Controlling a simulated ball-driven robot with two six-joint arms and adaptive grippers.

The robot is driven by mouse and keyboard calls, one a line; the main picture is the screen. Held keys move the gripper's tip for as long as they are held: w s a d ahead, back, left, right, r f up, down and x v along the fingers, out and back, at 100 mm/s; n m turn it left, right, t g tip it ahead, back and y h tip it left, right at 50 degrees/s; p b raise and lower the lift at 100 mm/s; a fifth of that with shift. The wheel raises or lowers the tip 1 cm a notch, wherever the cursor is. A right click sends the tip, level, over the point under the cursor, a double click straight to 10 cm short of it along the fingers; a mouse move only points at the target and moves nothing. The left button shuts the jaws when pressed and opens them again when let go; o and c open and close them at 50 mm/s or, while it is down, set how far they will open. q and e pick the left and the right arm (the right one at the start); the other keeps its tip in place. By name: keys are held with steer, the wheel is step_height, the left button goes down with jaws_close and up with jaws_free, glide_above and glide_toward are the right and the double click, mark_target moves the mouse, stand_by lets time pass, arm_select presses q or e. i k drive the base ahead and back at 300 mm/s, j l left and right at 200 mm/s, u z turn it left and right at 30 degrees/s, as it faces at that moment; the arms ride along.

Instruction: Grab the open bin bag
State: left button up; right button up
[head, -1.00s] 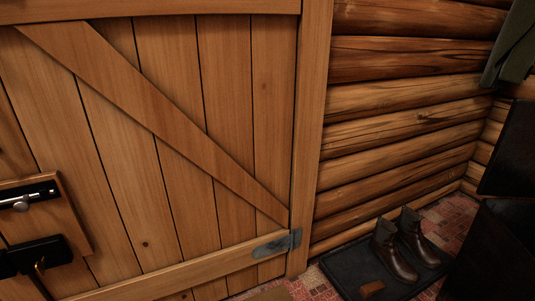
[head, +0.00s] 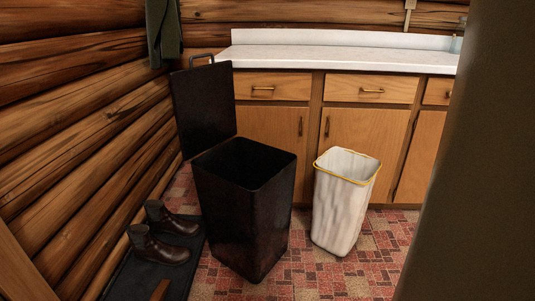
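A white bin bag (head: 340,210) with a yellow rim band stands upright on the patterned floor, its top open. It is to the right of a tall black bin (head: 243,215) and in front of the wooden cabinets. The black bin's lid (head: 204,103) is raised and its top is open. The bottom of the bin's inside is too dark to make out. Neither of my grippers shows in the head view.
A white counter (head: 330,57) on wooden cabinets (head: 365,135) runs along the back. Brown boots (head: 160,243) stand on a dark mat (head: 185,270) at the left, by the log wall. A large dark surface (head: 485,170) blocks the right side. Some red tiled floor (head: 310,280) in front is clear.

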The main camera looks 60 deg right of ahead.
mark_target(346, 178)
steer(key=z, duration=2.4)
steer(key=i+z, duration=0.15)
